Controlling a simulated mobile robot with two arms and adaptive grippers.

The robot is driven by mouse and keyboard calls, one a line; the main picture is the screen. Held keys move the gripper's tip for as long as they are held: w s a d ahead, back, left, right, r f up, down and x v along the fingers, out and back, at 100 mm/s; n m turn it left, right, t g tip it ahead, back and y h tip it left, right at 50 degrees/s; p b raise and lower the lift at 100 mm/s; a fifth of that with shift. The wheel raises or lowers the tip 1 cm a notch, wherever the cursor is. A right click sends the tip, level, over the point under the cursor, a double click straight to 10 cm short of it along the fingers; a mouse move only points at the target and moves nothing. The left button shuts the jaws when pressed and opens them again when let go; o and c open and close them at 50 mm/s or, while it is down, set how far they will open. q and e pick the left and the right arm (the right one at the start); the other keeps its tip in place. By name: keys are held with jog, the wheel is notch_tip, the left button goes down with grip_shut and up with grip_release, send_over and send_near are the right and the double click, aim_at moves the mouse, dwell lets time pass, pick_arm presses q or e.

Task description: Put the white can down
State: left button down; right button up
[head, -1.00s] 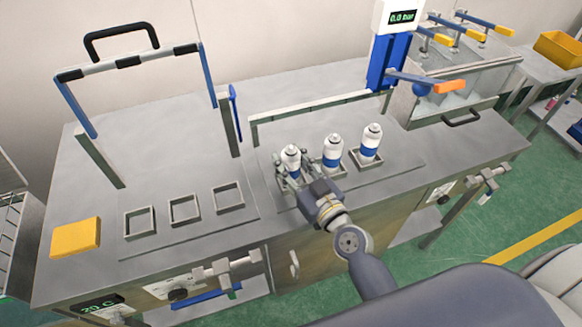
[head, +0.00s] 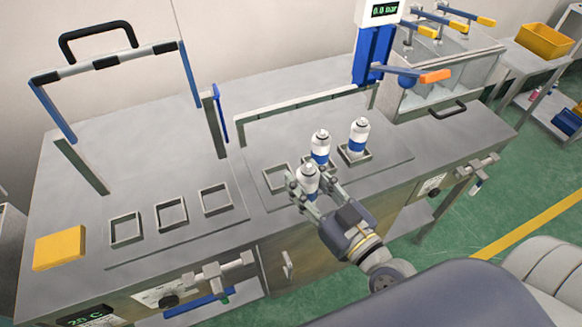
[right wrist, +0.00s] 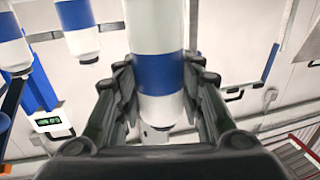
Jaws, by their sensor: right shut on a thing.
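My right gripper (head: 305,190) is shut on a white can (head: 308,174) with a blue band. The can is upright, just in front of and right of an empty square holder (head: 268,181) on the bench. It appears raised, clear of that holder. In the right wrist view the can (right wrist: 158,72) fills the space between the fingers. Two similar cans stand in the holders behind, the middle one (head: 320,146) and the right one (head: 359,136). My left gripper is not in view.
Three empty square holders (head: 171,228) sit on the left of the steel bench (head: 150,130). A yellow block (head: 60,248) lies at the left front. A blue press with a gauge (head: 372,50) and a clear-sided box (head: 450,75) stand at the back right.

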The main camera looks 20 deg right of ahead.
aim_at(317, 190)
jog(key=shift+r+b+v, duration=0.15)
jog(key=shift+b+v, duration=0.15)
jog(key=shift+v, duration=0.95)
jog(key=shift+r+b+v, duration=0.15)
jog(key=shift+b+v, duration=0.15)
jog(key=shift+v, duration=0.95)
jog(key=shift+w+d+f+m+h, duration=0.35)
jog(key=shift+f+m+h, duration=0.2)
jog(key=shift+h, duration=0.35)
jog(key=shift+w+f+m+h, duration=0.55)
jog(key=shift+w+m+h, duration=0.15)
jog(key=shift+h, duration=0.4)
jog(key=shift+s, duration=0.15)
